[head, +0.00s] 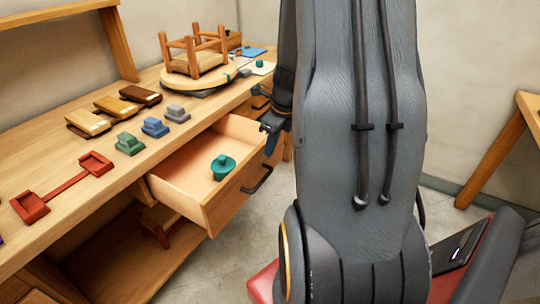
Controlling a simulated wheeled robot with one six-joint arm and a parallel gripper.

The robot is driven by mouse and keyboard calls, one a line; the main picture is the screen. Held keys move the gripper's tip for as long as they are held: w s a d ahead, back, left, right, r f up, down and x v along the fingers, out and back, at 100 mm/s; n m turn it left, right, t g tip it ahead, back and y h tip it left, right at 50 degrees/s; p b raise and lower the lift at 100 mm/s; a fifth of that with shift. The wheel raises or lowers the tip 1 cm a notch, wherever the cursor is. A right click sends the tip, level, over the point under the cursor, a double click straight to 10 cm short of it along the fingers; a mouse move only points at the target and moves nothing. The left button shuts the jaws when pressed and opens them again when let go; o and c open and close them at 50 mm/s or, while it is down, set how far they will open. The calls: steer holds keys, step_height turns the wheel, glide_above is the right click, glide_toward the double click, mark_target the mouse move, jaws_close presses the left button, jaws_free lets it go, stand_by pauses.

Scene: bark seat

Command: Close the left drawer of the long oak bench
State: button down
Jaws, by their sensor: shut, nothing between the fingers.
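The long oak bench (60,228) runs along the wall on the left. One of its drawers (207,174) is pulled well out from the front. It has a dark bar handle (258,181) and holds a teal knobbed object (222,167). My gripper (271,146) is shut and empty, pointing down near the far front corner of the open drawer. My own arm covers the view right of it. I cannot tell whether the gripper touches the drawer.
Another dark handle (261,104) shows farther along the bench front. On the bench top stand a small upturned stool (198,62), several coloured blocks (155,127) and a red two-tray piece (62,187). Bare floor (225,262) lies before the drawer. A wooden-legged table (492,150) stands at right.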

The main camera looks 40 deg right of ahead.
mark_target(263, 165)
steer(key=b+x, duration=0.1)
steer(key=x, duration=0.7)
steer(key=shift+w+a+f, duration=0.15)
steer(key=shift+a+f, duration=0.05)
steer(key=shift+f, duration=0.1)
steer(key=shift+w, duration=0.1)
